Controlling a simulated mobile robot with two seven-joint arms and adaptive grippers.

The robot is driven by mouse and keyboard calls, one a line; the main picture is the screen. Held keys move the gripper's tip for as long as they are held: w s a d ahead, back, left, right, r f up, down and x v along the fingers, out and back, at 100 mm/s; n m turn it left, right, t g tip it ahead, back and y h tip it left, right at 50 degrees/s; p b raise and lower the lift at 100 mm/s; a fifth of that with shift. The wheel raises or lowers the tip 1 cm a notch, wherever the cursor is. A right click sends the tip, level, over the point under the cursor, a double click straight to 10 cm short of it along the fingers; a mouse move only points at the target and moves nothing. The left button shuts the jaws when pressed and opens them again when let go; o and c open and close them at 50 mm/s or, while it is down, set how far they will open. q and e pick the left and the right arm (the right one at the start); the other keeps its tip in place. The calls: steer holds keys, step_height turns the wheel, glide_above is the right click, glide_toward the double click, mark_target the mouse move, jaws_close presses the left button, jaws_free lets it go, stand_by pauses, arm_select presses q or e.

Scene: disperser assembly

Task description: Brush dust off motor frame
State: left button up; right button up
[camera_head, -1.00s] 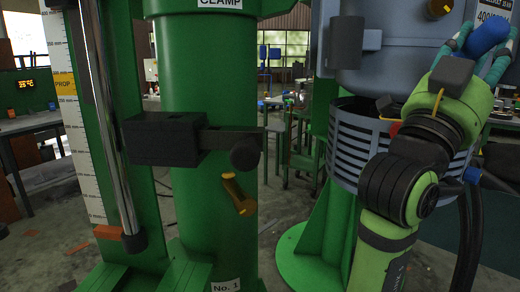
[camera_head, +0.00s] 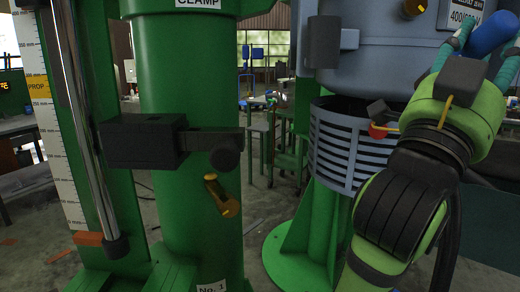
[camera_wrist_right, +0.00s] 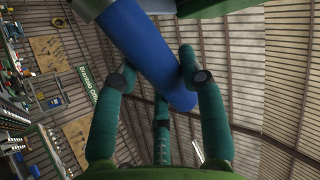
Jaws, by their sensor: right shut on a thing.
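The motor is a large grey-blue body (camera_head: 385,60) at the upper right of the head view, with a rating plate on its side. Its slotted grey-blue frame (camera_head: 340,148) sits below it, partly hidden by my right arm. My right gripper (camera_head: 490,42), with teal fingers, is at the upper right edge, in front of the motor. It is shut on a blue cylinder (camera_head: 494,30), which may be the brush's handle. The blue cylinder also shows in the right wrist view (camera_wrist_right: 142,45), between the fingers. Bristles cannot be made out. My left gripper is not in view.
A thick green column (camera_head: 185,90) labelled clamp stands left of centre, with a black block (camera_head: 142,142) and a yellow lever (camera_head: 222,196) on it. A measuring scale (camera_head: 40,110) and chrome rod (camera_head: 88,130) are farther left. Stools and benches stand behind.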

steer(key=w, duration=0.5)
steer(key=shift+w+d+r, duration=0.1)
steer(key=shift+w+d, duration=0.15)
steer(key=d+p, duration=0.5)
steer(key=d, duration=0.3)
steer(key=a+p, duration=0.1)
steer(key=a, duration=0.7)
